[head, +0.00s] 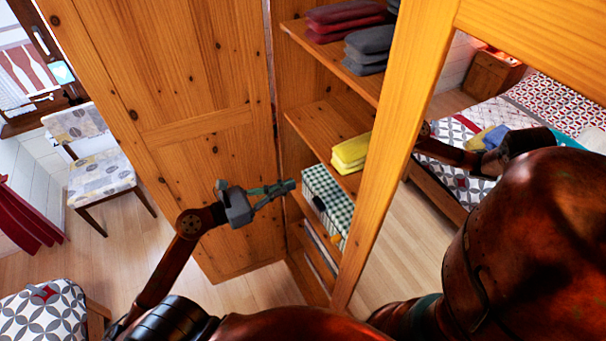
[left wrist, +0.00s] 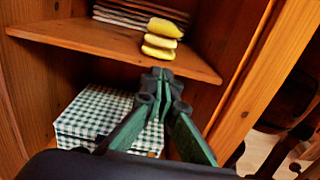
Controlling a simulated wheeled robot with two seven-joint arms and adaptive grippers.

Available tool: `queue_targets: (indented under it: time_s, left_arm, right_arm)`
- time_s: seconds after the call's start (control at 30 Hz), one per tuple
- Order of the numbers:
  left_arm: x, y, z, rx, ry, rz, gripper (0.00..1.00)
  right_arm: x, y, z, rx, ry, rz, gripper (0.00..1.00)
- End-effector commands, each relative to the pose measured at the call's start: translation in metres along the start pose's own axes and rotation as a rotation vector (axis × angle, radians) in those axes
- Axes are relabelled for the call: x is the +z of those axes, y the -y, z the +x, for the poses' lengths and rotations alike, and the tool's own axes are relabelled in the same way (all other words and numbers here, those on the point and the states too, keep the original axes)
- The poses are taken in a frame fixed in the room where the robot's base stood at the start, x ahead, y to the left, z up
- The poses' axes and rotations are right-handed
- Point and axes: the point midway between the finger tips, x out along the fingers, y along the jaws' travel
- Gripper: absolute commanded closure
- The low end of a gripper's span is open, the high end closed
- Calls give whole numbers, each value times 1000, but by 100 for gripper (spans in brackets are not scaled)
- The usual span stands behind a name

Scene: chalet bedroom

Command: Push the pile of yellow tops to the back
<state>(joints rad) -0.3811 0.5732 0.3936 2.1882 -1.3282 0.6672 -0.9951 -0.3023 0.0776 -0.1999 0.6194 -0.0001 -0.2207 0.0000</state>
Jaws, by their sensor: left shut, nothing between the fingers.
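The pile of folded yellow tops (head: 351,152) lies on a middle shelf (head: 322,128) of the wooden wardrobe, near the shelf's front edge. In the left wrist view the yellow pile (left wrist: 161,38) is straight ahead, to the right on its shelf (left wrist: 90,38). My left gripper (head: 291,185) is shut and empty, just outside the wardrobe, lower than the pile in the head view. In the left wrist view its fingertips (left wrist: 162,74) point at the pile, with a gap below it. My right forearm passes behind the wardrobe's front post, which hides the gripper.
A green-checked box (head: 325,203) stands on the shelf below. Pale folded cloths (left wrist: 140,14) lie behind the yellow pile. Red and grey piles (head: 345,16) lie on the shelf above. The open wardrobe door (head: 190,130) is at the left, the front post (head: 400,120) at the right.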

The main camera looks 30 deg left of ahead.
Motion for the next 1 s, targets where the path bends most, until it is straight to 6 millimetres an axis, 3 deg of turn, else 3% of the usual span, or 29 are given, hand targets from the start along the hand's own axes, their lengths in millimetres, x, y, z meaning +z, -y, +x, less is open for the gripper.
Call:
queue_targets:
  time_s: [0.4, 0.6, 0.8, 1.0]
  left_arm:
    - [6, -1, 82, 0, 6, -7, 100]
    - [4, -1, 114, 1, 5, -9, 100]
    - [2, -1, 128, 2, 3, -7, 100]
    - [0, -1, 130, 2, 2, -7, 100]
  right_arm:
    - [-7, 0, -37, 0, -5, 0, 19]
    - [-9, -3, -50, 2, -7, -1, 19]
    - [-9, -6, -55, 4, -7, -2, 19]
    - [-9, -7, -55, 6, -7, -3, 19]
